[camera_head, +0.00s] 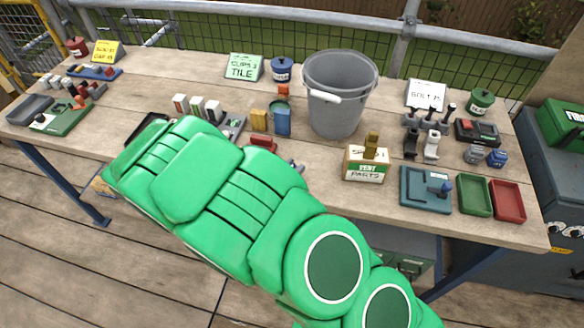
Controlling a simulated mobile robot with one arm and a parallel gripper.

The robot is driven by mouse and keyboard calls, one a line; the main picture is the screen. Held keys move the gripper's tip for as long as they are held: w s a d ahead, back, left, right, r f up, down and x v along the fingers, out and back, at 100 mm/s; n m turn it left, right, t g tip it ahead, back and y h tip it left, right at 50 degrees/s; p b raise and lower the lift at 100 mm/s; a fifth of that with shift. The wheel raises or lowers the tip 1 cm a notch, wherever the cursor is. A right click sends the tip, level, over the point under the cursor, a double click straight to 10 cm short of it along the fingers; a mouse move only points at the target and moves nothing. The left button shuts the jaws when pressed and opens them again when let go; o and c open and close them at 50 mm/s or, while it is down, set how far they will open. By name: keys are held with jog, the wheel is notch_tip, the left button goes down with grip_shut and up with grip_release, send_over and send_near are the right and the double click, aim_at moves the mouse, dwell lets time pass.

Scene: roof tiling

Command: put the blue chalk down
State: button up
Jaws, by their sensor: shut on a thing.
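My green arm (240,200) reaches from the bottom right up and left across the table's front edge. Its far end is near the left-middle of the table front. The jaws of my gripper are hidden behind the arm links, so I cannot see what is between them. I cannot make out a blue chalk anywhere in this view. The wooden table (230,100) stands across the middle of the picture.
A grey bucket (335,105) stands at the table's middle, with a blue container (281,120) left of it. A parts box (366,165), a teal tray (424,190), a green tray (475,196) and a red tray (508,201) are at the right. Bare wood lies left of the tile sign (244,67).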

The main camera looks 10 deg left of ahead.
jog(key=o, duration=1)
jog(key=shift+v, duration=1.15)
jog(key=s, duration=0.1)
jog(key=s+a, duration=0.1)
jog(key=shift+s+a+f, duration=0.3)
jog(key=shift+s+f, duration=0.05)
jog(key=shift+s, duration=0.05)
jog(key=shift+v, duration=1.1)
jog(key=shift+s, duration=0.15)
jog(key=c, duration=0.4)
